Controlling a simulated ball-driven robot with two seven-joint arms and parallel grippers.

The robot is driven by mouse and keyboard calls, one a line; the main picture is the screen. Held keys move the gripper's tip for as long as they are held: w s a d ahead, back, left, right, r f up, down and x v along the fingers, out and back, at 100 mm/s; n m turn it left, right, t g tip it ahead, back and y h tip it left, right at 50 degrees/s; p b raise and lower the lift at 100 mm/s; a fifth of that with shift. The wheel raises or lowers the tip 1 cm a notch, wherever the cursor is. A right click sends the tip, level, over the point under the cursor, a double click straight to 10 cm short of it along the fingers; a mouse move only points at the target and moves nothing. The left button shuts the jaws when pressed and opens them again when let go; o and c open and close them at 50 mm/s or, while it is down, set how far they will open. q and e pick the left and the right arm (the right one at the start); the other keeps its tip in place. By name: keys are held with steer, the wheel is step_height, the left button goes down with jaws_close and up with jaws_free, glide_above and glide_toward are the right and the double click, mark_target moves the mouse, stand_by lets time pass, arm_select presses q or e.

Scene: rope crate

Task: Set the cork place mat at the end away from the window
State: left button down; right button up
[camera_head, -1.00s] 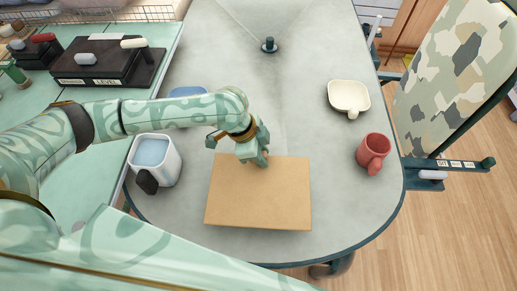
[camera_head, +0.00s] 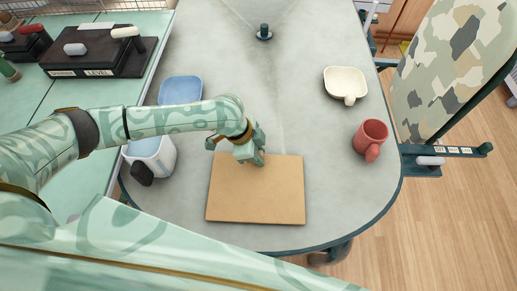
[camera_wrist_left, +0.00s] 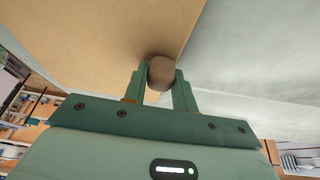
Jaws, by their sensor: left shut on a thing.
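The cork place mat (camera_head: 256,192) is a tan rectangle at the near, rounded end of the grey table. My left gripper (camera_head: 254,157) is at the mat's far edge in the head view. In the left wrist view, its two fingers (camera_wrist_left: 160,88) are shut on a round grey-brown knob (camera_wrist_left: 161,73) against the mat's underside or face (camera_wrist_left: 95,35); I cannot tell which. The mat looks about level, but I cannot tell whether it touches the table. My right gripper is not in view.
On the grey table (camera_head: 300,110), a red mug (camera_head: 370,138) and a cream dish (camera_head: 345,84) stand right of the mat. A white-and-blue container (camera_head: 152,154) and a blue bowl (camera_head: 180,90) are on the left. A camouflage-patterned chair (camera_head: 445,70) stands at the right.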

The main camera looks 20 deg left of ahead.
arm_select(q)
steer(key=shift+f, duration=0.45)
stand_by(0.6)
steer(key=c, duration=1.1)
jaws_free()
steer(key=shift+o, duration=0.2)
steer(key=shift+r, duration=0.1)
steer(key=p+v, duration=0.6)
steer(key=v, duration=1)
steer(key=shift+r, duration=0.1)
